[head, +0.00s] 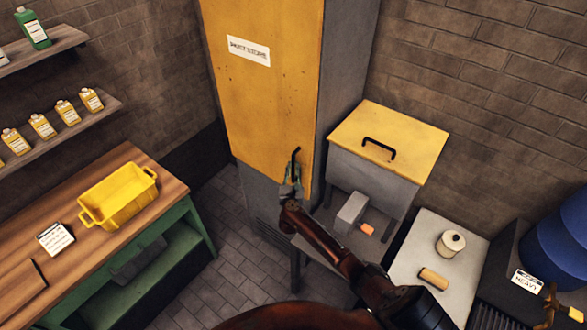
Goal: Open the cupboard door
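The cupboard (265,95) is a tall cabinet with a yellow door and grey sides, standing in the back corner. A white label (249,51) is on the door's upper part. The door looks shut. Its dark upright handle (296,157) is near the door's lower right edge. My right gripper (291,186) is at the lower part of this handle, overlapping it in the picture. The fingers are small and partly hidden, so I cannot tell whether they close on the handle. My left gripper is not in view.
A yellow-lidded grey bin (388,144) stands right of the cupboard, near my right arm. A workbench (150,166) with a yellow tray (119,196) is at left. A pale table (415,247) and blue drum (560,243) are at right. Floor (228,240) before the cupboard is clear.

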